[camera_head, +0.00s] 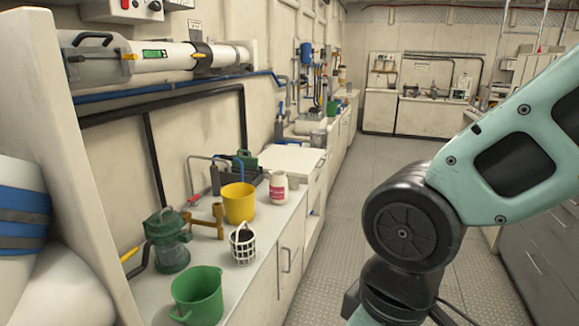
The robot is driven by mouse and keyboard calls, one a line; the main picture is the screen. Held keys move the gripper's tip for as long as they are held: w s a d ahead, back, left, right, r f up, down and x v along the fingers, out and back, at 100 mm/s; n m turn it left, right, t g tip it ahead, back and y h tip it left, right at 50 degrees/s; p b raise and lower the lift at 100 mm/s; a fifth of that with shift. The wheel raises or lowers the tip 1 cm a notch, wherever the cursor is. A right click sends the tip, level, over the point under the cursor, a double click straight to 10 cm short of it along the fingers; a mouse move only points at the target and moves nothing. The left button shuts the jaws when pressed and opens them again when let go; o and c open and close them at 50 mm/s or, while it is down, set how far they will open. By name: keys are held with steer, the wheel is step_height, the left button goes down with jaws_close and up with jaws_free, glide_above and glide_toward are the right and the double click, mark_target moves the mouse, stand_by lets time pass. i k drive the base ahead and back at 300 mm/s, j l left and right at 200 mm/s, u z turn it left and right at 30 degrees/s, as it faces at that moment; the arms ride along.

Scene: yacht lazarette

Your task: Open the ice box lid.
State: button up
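A white, flat, square-edged slab (290,157), which looks like the ice box lid, lies level at the far end of the near counter on the left. It appears shut, and no gap shows under it. Its handle or latch cannot be made out. My arm comes in from the right edge, to the right of the lid and apart from it. My gripper is not in view; only arm links and a dark joint show.
On the near counter (257,238) stand a green bucket (198,297), a yellow bucket (239,204), a white basket (243,246), a white bottle (278,188) and a green lantern-like pump (168,243). The grey floor aisle (349,180) beside the counter is clear. Grey drawers (540,262) stand at right.

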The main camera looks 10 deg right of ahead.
mark_target(298, 162)
steer(key=z, duration=0.3)
steer(key=i+l, duration=0.15)
steer(key=i, duration=0.35)
steer(key=i+l, duration=0.2)
steer(key=i, duration=0.3)
steer(key=i+l, duration=0.15)
steer(key=i, duration=0.4)
steer(key=i+l, duration=0.2)
steer(key=i, duration=0.3)
steer(key=i+l, duration=0.15)
steer(key=i, duration=0.35)
steer(key=i+l, duration=0.15)
steer(key=i, duration=0.35)
steer(key=i+l, duration=0.2)
steer(key=i, duration=0.3)
